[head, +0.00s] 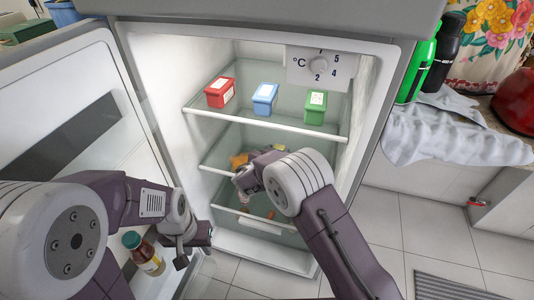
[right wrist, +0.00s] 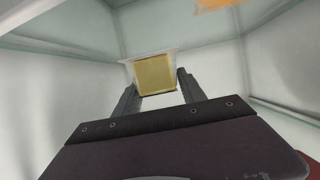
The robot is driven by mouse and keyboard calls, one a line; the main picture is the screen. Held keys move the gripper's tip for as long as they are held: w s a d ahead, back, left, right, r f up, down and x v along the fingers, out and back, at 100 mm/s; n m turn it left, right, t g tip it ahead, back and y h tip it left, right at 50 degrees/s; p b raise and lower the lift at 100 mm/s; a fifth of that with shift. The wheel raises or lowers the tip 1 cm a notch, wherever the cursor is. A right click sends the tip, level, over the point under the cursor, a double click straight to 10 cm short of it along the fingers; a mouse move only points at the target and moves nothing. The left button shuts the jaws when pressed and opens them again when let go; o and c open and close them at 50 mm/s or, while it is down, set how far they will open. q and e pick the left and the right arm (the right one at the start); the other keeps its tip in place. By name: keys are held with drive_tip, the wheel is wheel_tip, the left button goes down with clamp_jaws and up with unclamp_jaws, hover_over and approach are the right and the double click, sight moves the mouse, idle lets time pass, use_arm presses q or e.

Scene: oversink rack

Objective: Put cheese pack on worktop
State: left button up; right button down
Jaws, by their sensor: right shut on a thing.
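The pale yellow cheese pack (right wrist: 156,76) is between the two fingers of my right gripper (right wrist: 158,88) in the right wrist view. My right gripper (head: 246,182) is shut on it inside the open fridge, at the middle shelf level in the head view. There my own wrist hides most of the pack. My left gripper (head: 190,250) hangs by the open fridge door, near the bottle in the door. Whether its jaws are apart is unclear. The worktop (head: 488,104) is at the right, partly covered by a grey cloth.
Red, blue and green boxes (head: 220,92) stand on the fridge's top shelf (head: 200,108). An orange item (head: 238,160) lies on the shelf below. A sauce bottle (head: 143,252) stands in the door. Green and black bottles (head: 420,65) and a red object (head: 515,100) are on the worktop.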

drive_tip(key=s+d+r, duration=0.4)
drive_tip(key=d, duration=0.1)
drive_tip(key=shift+d, duration=0.3)
